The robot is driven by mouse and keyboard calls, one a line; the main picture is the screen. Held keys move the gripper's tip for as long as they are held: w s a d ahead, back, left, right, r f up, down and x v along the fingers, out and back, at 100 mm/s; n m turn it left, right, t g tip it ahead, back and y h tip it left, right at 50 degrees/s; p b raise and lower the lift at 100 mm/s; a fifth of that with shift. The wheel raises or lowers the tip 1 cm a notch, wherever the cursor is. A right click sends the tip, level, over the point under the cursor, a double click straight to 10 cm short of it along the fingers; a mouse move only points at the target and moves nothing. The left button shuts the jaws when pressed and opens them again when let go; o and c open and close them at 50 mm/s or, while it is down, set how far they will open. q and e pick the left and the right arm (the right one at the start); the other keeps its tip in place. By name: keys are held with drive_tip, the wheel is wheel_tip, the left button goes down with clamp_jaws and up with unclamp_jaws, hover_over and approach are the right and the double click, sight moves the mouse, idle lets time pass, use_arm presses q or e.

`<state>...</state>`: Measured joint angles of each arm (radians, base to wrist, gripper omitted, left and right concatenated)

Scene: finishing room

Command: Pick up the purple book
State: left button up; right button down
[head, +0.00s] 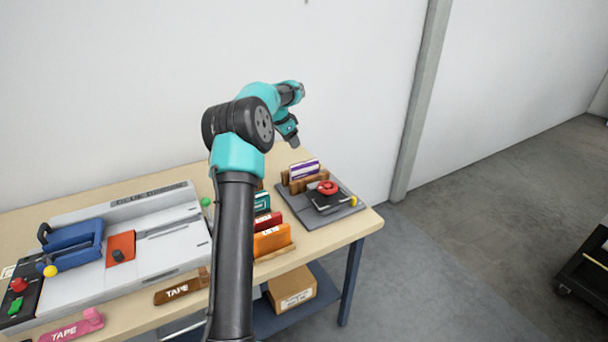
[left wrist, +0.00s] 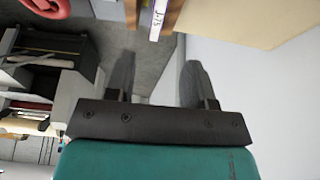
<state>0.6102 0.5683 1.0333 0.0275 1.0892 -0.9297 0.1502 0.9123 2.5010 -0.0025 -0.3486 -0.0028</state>
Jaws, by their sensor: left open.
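The purple book (head: 304,169), with a white band across it, stands upright in a wooden holder (head: 309,183) on a dark grey board at the right end of the table. In the left wrist view a white lettered part with a purple edge, likely the same book (left wrist: 159,18), shows at the top beside brown wood. My left gripper (head: 293,142) is above the book and apart from it. In the left wrist view its two fingers (left wrist: 156,78) are spread with nothing between them. My right gripper is in neither view.
A press with a red knob (head: 327,187) stands close in front of the purple book. Teal, red (head: 267,221) and orange (head: 271,240) books stand in a row to the left. A large cutting machine (head: 160,240) fills the table's left. A white wall is behind.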

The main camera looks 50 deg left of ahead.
sight(304, 163)
use_arm(q)
drive_tip(key=x, duration=0.8)
drive_tip(key=shift+w+d+f, duration=0.1)
drive_tip(key=shift+f, duration=0.05)
drive_tip(key=shift+x, duration=2.45)
drive_tip(key=shift+w+d+f, duration=0.1)
drive_tip(key=shift+d, duration=0.05)
drive_tip(key=shift+c, duration=0.2)
clamp_jaws()
